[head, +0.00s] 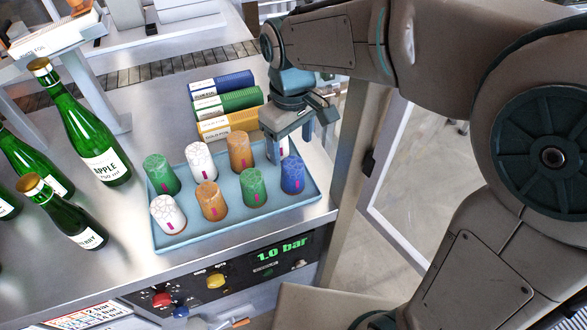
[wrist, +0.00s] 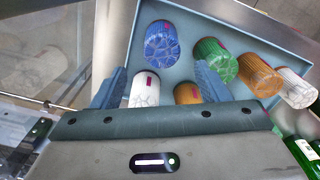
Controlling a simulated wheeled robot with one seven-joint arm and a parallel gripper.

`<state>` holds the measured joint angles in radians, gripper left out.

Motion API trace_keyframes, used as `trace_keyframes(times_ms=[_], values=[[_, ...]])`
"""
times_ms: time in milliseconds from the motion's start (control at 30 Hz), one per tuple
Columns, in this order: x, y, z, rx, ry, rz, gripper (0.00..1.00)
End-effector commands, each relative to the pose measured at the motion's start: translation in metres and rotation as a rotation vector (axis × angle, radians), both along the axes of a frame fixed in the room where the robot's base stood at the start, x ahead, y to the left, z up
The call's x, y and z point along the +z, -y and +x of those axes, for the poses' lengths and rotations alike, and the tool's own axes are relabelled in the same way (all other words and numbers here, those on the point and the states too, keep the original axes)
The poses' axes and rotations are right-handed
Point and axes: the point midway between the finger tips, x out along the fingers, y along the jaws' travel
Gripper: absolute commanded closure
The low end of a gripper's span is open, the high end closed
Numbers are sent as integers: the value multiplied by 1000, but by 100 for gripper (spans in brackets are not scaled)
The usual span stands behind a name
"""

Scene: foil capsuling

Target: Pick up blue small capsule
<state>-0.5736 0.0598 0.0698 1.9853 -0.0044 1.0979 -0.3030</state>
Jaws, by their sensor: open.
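The blue small capsule (head: 292,175) stands at the right end of the front row on a light blue tray (head: 297,203). In the wrist view the blue capsule (wrist: 161,43) is ahead of my gripper, near the tray's corner. My gripper (head: 292,148) is open above the tray's back right part, behind the blue capsule and apart from it. In the wrist view its two fingers (wrist: 159,87) flank a white capsule (wrist: 145,88) and an orange capsule (wrist: 187,93), both partly hidden by the gripper body. I see nothing held.
A green capsule (head: 253,188) stands left of the blue one, with several orange, white and green capsules further left. Blue, green and yellow foil stacks (head: 229,122) lie behind the tray. Green bottles (head: 85,125) stand at the left. A control panel (head: 235,275) is below the front edge.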

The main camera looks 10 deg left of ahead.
Motion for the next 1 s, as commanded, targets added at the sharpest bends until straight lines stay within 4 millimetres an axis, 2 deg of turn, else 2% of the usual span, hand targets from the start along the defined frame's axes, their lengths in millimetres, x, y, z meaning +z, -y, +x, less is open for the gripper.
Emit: trace_keyframes(times_ms=[100, 367, 633, 933, 967, 1000], values=[[-17, 0, 0, 1, -1, -2, 31], [-36, 4, -3, -3, -3, -2, 31], [-73, 8, -8, -4, -2, -1, 31], [-78, 9, -8, -5, 1, 0, 31], [-78, 9, -8, -6, 1, 0, 37], [-78, 8, -8, -6, 1, 0, 48]])
